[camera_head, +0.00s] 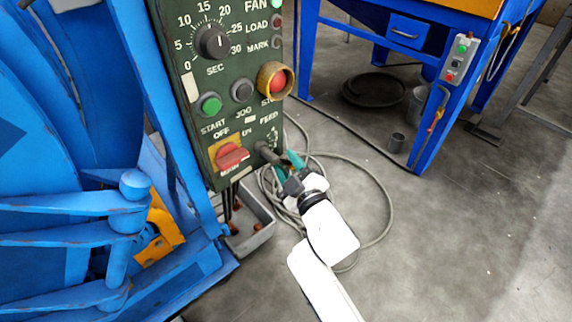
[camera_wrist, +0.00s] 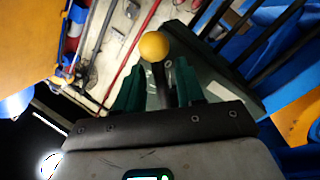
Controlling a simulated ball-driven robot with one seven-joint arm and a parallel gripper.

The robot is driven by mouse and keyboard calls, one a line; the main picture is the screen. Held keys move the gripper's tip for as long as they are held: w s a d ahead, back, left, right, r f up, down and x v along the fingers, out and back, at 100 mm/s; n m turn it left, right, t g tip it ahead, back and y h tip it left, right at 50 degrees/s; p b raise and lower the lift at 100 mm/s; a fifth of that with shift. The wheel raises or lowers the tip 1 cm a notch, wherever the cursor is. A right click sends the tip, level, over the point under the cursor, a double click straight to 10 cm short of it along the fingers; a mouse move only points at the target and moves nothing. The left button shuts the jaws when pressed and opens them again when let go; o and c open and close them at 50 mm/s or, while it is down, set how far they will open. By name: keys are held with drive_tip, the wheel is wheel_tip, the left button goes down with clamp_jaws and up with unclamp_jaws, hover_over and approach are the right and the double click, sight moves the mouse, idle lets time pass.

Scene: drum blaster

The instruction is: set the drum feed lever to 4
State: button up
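The green control panel (camera_head: 228,100) fills the upper middle of the head view. The feed lever (camera_head: 266,152) is at its lower right corner, under the FEED label, and its dark stem points toward my gripper (camera_head: 287,166). In the wrist view the lever's yellow ball knob (camera_wrist: 154,46) stands just beyond the fingertips. Its dark stem (camera_wrist: 163,88) is between the two teal fingers of my gripper (camera_wrist: 160,68). Small gaps show on both sides of the stem, so the gripper looks open around it. The scale numbers and the lever's setting are too small to read.
A red switch (camera_head: 230,157) sits left of the lever. The green start button (camera_head: 209,105) and red stop button (camera_head: 276,82) are above. Blue machine bars (camera_head: 75,205) stand left. A grey bin (camera_head: 250,228) and coiled cable (camera_head: 386,215) lie below.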

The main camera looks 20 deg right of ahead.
drive_tip(key=shift+w, duration=0.7)
drive_tip(key=shift+c, duration=0.3)
clamp_jaws()
